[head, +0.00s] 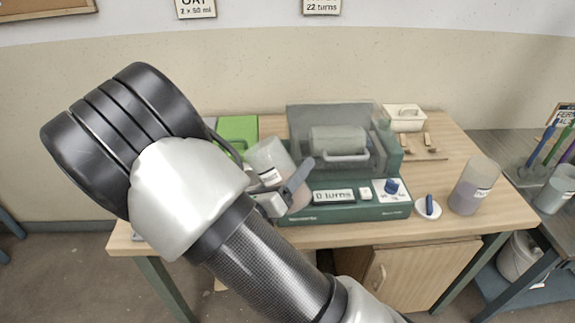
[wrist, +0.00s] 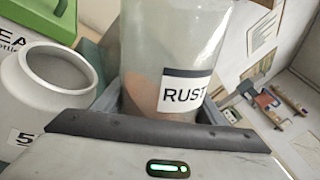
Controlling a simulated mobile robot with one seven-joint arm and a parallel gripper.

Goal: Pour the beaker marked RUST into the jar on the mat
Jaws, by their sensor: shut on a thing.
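The clear beaker marked RUST (wrist: 178,65) is between my gripper's fingers, with reddish-brown content low inside. In the head view the beaker (head: 266,158) is tilted, its mouth toward the upper left. My gripper (head: 287,196) is shut on it in front of the green machine. A pale grey, wide-mouthed jar (wrist: 28,108) stands left of the beaker in the wrist view, apart from it. Its label is cut off and only a 5 shows. My arm hides the jar in the head view. I cannot make out the mat.
A green machine (head: 345,215) reads 0 turns and has a clear-covered drum. A green box (head: 238,128) is behind the held beaker. Another labelled beaker (head: 474,186) and a small white dish (head: 428,209) stand at right. A white container (head: 404,118) sits at the back.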

